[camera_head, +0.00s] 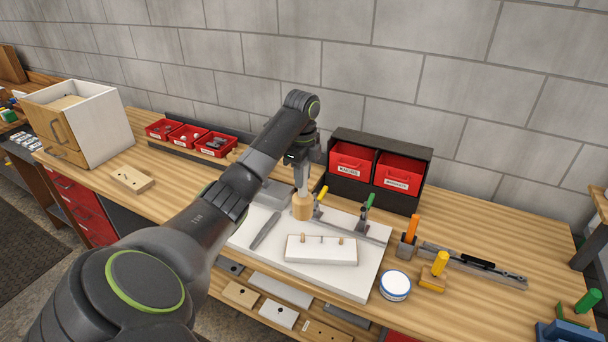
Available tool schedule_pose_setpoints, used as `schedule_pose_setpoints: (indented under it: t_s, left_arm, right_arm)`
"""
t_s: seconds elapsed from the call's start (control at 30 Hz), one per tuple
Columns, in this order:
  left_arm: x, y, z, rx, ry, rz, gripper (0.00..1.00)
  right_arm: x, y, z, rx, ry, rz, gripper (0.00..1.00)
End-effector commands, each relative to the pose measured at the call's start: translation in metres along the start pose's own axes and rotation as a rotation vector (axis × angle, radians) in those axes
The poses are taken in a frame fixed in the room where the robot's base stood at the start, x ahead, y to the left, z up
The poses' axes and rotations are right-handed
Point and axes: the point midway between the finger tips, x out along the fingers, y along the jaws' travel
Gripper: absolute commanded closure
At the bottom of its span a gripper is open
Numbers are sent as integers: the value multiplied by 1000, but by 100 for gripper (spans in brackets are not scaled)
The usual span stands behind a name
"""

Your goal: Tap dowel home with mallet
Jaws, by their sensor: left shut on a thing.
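A pale block (321,252) lies on the white work board (345,281). A few short wooden dowels (341,241) stick up along its top back edge; how deep each sits is too small to tell. My left gripper (301,178) points down above the back of the board and is shut on the wooden mallet (302,208). The mallet's barrel-shaped head is behind and slightly left of the block, apart from the dowels. Most of its handle is hidden by the gripper. My right gripper is not in view.
A grey flat tool (265,231) lies left of the block. Clamps with green (370,200) and yellow handles stand behind it. Red bins (350,160) in a black rack stand at the back. A round white tin (395,286) is at right. A cabinet (85,120) stands far left.

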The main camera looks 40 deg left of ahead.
Motion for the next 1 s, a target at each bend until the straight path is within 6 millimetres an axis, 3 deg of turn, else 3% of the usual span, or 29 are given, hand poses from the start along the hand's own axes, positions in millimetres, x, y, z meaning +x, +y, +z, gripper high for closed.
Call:
schedule_pose_setpoints:
  t_s: [0.23,0.7,1.0]
  left_arm:
    - [11,0,0,0,0,0,100]
    - [52,0,0,0,0,0,100]
    - [54,0,0,0,-1,-1,100]
  right_arm:
    - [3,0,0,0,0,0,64]
    - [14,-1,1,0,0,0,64]
    - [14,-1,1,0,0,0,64]
